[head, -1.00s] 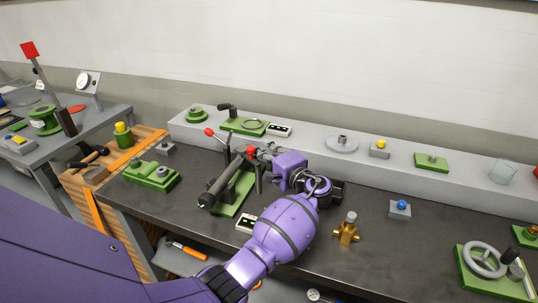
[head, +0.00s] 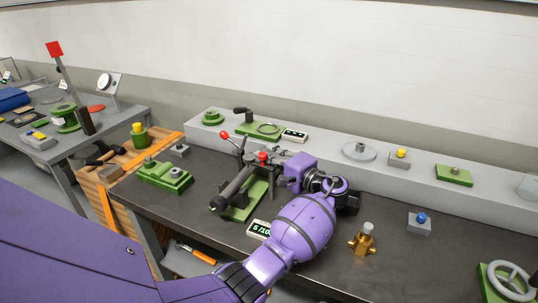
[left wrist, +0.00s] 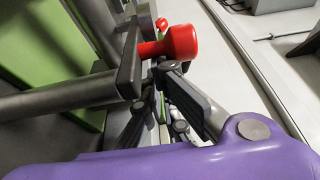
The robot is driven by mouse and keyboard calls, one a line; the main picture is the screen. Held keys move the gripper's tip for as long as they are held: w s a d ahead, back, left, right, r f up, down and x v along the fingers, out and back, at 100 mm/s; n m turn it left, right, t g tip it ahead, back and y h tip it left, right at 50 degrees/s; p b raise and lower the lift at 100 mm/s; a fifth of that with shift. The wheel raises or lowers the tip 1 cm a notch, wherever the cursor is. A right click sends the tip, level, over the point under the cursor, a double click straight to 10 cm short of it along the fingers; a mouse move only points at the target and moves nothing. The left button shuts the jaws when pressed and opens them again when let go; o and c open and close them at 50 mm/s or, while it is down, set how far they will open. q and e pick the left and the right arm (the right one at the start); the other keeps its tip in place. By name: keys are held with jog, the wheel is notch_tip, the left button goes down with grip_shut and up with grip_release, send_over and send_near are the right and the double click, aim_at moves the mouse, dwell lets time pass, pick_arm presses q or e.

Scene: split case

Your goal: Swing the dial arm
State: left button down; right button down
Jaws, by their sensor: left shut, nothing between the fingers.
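A fixture with a green base (head: 240,203) stands on the dark bench, carrying a thick dark cylinder (head: 233,188) and upright posts. A red knob (head: 263,156) sits at its top, on a dark grey arm. In the left wrist view, the red knob (left wrist: 181,42) is close up, joined to a dark flat bar (left wrist: 130,62). My left gripper (head: 275,155) is shut and empty, its tips right beside the knob. In the left wrist view, the fingertips (left wrist: 168,72) lie just below the knob; whether they touch is unclear. My right gripper is out of view.
A small display (head: 259,229) is at the fixture's front. A red-tipped lever (head: 224,135) rises behind it. A green block (head: 165,177) stands left, a brass valve (head: 363,240) and blue-button box (head: 419,223) right. A grey ledge (head: 330,147) runs behind with several parts.

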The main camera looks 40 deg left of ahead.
pick_arm(q)
jog(key=shift+r, duration=0.1)
notch_tip(320, 180, up, 10)
dwell(0.6)
